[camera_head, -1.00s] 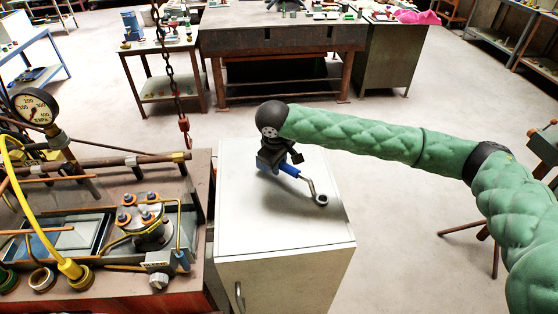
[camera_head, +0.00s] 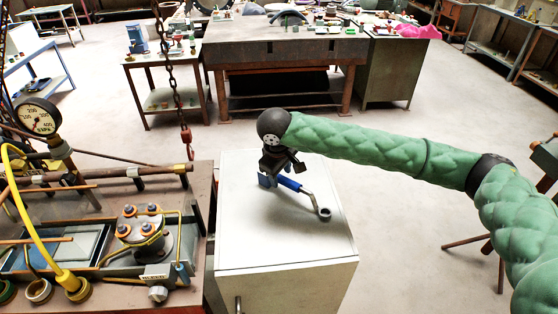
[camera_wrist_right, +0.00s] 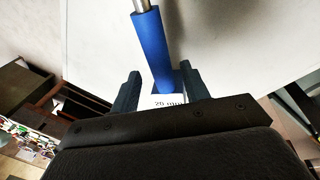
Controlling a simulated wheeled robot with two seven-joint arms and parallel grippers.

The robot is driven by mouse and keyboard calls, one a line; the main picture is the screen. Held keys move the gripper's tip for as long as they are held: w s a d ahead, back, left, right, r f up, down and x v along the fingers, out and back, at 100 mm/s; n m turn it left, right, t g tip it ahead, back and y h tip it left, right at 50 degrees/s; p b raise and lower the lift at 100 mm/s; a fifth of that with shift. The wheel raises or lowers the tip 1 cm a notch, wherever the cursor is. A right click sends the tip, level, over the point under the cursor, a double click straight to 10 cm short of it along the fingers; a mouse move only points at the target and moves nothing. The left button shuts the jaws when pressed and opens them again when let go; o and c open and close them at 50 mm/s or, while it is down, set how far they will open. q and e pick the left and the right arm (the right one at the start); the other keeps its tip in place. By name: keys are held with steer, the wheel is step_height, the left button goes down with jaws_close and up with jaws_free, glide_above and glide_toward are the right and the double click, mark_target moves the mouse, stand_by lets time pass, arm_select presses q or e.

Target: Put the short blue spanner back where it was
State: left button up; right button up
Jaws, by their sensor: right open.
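The blue-handled spanner (camera_head: 289,184) lies on the white cabinet top (camera_head: 245,235), its ring end toward the front right. My right gripper (camera_head: 281,171) is open just behind and above the handle's rear end. In the right wrist view, the blue handle (camera_wrist_right: 150,45) runs between the two spread fingers (camera_wrist_right: 158,88), with a visible gap on the left side. A white label reading "20 mm" shows at the handle's end, near the palm. The metal shank runs out of the top of that view. My left gripper is not in view.
A brown bench with a pressure gauge (camera_head: 38,116), a yellow hose (camera_head: 42,225) and pipe fittings stands left of the cabinet. A chain with a red hook (camera_head: 186,137) hangs at the cabinet's back left. The cabinet top around the spanner is clear.

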steer(key=b+v, duration=0.1)
steer(key=v, duration=0.2)
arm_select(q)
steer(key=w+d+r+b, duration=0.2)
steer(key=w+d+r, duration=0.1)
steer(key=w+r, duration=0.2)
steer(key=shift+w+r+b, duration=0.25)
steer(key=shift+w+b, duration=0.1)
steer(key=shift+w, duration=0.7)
arm_select(e)
steer(key=v, duration=0.7)
steer(key=shift+r, duration=0.2)
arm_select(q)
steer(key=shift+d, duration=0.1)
